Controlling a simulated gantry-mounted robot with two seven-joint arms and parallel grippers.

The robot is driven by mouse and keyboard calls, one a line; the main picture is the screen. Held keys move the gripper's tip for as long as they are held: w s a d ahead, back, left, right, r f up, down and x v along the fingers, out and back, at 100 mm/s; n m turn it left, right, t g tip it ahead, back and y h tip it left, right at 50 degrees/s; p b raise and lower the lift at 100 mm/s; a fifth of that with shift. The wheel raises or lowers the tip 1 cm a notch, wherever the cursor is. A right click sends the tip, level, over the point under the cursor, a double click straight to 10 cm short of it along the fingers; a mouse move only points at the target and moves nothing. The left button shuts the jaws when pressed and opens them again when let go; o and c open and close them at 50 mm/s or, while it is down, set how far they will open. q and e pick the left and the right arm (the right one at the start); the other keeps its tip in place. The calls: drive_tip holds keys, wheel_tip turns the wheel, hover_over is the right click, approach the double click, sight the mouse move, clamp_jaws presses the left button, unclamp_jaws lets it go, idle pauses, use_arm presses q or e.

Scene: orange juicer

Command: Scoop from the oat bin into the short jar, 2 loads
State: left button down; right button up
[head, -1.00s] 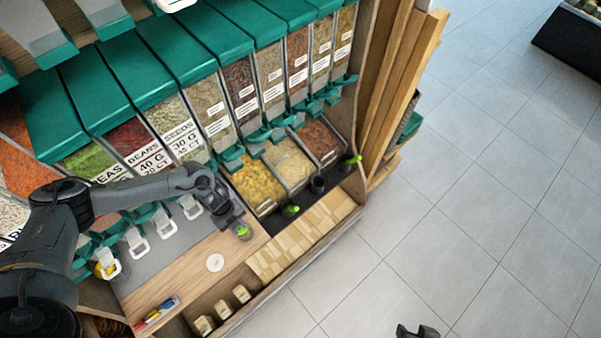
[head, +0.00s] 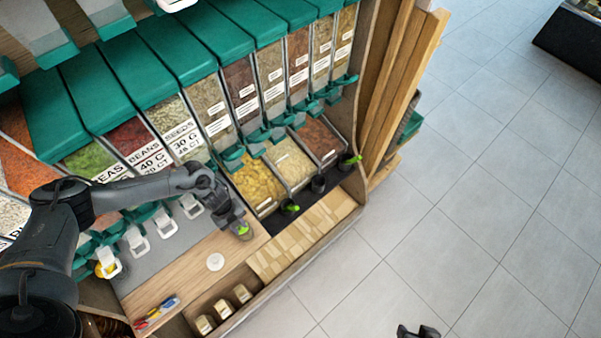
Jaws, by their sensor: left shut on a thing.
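My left gripper (head: 238,222) points down over the wooden counter, left of the open bins. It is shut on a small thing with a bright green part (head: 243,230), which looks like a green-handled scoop. A greyish round shape under it may be the short jar; the gripper hides most of it. The middle open bin (head: 289,163) holds pale flakes that look like oats; its label is too small to read. My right gripper (head: 418,331) shows only as a dark piece at the bottom edge, over the floor, its jaws unclear.
Open bins of yellow flakes (head: 257,184) and reddish grain (head: 319,139) flank the pale one. Black holders stand in front; two show green handles (head: 291,208), the middle one (head: 318,184) none. A white disc (head: 215,262) and colored markers (head: 156,312) lie on the counter.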

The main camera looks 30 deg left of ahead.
use_arm(q)
drive_tip(key=d+r+p, duration=0.2)
drive_tip(key=r+p, duration=0.1)
drive_tip(key=s+r+p, duration=0.1)
drive_tip(key=r, duration=0.1)
drive_tip(key=shift+d+p, duration=0.4)
